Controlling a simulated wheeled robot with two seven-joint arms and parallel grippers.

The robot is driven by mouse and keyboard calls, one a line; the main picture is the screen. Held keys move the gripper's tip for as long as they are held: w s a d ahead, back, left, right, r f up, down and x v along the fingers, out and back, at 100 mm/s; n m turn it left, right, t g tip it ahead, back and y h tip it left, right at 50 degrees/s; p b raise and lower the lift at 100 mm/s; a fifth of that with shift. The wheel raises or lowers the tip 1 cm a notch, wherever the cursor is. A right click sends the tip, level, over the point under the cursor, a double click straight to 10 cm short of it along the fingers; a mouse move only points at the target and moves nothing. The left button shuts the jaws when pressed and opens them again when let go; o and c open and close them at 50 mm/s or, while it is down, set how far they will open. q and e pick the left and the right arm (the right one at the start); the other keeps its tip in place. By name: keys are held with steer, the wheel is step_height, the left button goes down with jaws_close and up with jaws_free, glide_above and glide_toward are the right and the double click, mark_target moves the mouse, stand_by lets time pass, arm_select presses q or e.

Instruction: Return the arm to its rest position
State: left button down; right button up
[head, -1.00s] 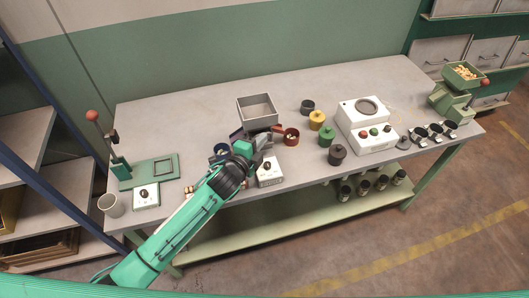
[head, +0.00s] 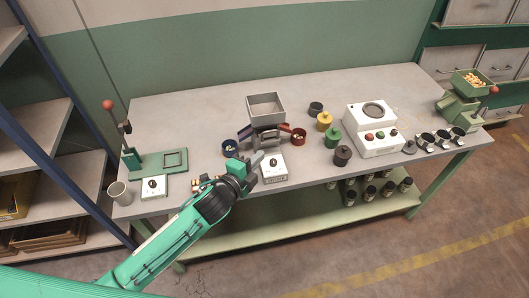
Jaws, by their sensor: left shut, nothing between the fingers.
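My left arm comes in from the lower left in the head view. Its gripper (head: 254,168) is shut and empty at the front edge of the workbench, left of a white switch box (head: 273,168). The grey hopper (head: 266,107) stands behind it on the bench. A blue cup (head: 230,147) and a red cup (head: 298,134) sit on either side below the hopper, with small pieces in them. My right gripper is not in view.
The bench (head: 200,110) also holds a green lever press (head: 130,155), a grey mug (head: 120,192), lidded pots (head: 333,139), a white button box (head: 372,130) and a green hopper (head: 464,95) at right. Black cups line the right front. Bare bench lies behind the press.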

arm_select(q)
steer(key=v, duration=0.3)
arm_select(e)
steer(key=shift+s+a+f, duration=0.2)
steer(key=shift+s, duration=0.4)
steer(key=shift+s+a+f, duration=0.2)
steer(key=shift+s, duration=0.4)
